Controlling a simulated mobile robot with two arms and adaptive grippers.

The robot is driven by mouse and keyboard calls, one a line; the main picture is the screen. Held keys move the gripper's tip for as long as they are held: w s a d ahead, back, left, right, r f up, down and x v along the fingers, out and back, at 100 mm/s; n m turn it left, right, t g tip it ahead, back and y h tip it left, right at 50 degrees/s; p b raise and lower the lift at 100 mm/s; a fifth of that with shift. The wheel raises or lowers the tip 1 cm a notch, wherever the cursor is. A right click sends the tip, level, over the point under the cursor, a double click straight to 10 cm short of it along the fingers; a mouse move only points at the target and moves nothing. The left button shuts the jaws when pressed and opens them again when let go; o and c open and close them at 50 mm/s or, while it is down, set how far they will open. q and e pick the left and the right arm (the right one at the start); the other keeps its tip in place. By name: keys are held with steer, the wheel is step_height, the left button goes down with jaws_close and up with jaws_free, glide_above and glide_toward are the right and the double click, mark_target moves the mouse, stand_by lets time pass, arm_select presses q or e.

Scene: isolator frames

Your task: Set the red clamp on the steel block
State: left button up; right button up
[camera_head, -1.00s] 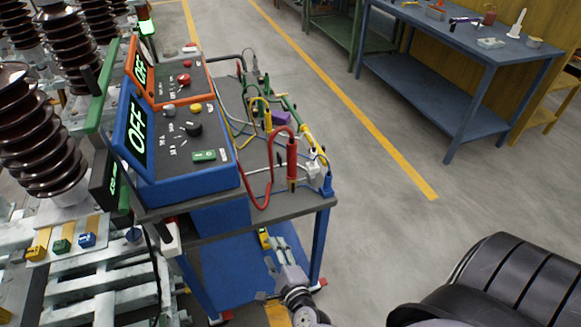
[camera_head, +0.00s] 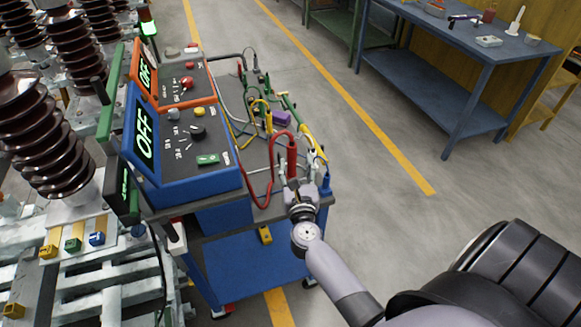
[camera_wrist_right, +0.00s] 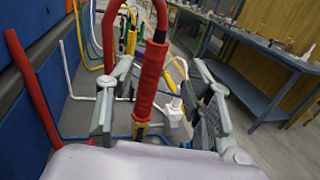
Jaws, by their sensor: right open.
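The red clamp (camera_head: 292,158) stands upright near the front right corner of the cart top, with a red cable looping from its upper end. My right gripper (camera_head: 297,188) is at that corner, close to the clamp's lower part. In the right wrist view, the red clamp (camera_wrist_right: 150,75) rises between the two spread fingers of my right gripper (camera_wrist_right: 160,90), with space visible on both sides. I cannot make out a steel block for certain; pale metal plates (camera_head: 75,258) with yellow, green and blue pieces lie at the left. My left gripper is not in view.
The blue instrument box (camera_head: 190,150) and orange instrument box (camera_head: 180,80) stand left of the clamp. Green, yellow and blue clamps (camera_head: 325,185) with cables crowd the cart's right edge. Brown ribbed insulators (camera_head: 45,150) stand at far left.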

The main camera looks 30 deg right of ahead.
mark_target(292, 153)
steer(key=x, duration=0.2)
steer(key=p+x, duration=0.1)
steer(key=x, duration=0.3)
steer(key=shift+w+a, duration=0.25)
steer(key=shift+w, duration=0.05)
steer(key=shift+w+d+f, duration=0.2)
steer(key=shift+w+d, duration=0.05)
steer(key=shift+w, duration=0.15)
steer(key=shift+s+r, duration=0.1)
steer(key=shift+c, duration=0.6)
jaws_close()
